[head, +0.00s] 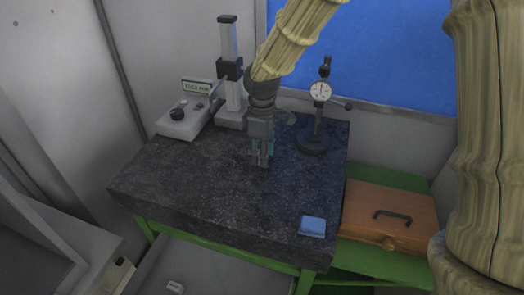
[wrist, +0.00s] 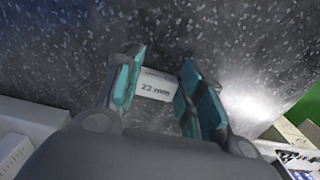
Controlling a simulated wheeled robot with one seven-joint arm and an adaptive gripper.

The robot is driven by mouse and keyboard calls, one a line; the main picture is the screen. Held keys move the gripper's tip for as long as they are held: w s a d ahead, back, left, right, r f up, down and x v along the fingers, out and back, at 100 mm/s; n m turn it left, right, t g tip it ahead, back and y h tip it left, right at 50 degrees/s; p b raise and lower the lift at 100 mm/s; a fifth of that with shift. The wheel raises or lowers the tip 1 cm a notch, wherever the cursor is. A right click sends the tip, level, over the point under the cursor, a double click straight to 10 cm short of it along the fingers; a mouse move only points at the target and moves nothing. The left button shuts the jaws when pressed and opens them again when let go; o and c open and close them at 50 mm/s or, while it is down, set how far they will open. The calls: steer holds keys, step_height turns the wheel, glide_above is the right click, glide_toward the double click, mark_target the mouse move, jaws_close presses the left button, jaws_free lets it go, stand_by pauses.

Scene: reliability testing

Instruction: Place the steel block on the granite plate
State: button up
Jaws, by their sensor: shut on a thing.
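The steel block (wrist: 155,85) is a small light-grey piece marked "22 mm". In the wrist view it spans the space between the two teal pads of my gripper (head: 262,160), which is shut on it. The granite plate (head: 185,185) is a dark speckled slab on a green stand. My gripper points down over the middle-back part of the plate. The fingers hide most of the block in the head view. I cannot tell whether the block touches the plate or hangs just above it.
A height gauge (head: 230,75) and a grey readout box (head: 185,120) stand at the plate's back left. A dial indicator stand (head: 314,140) is close right of my gripper. A brown case (head: 388,215) sits right of the plate. The front left of the plate is clear.

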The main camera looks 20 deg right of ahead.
steer(key=shift+f, duration=0.2)
steer(key=o, duration=1.1)
steer(key=shift+o, duration=0.2)
steer(key=shift+r, duration=0.1)
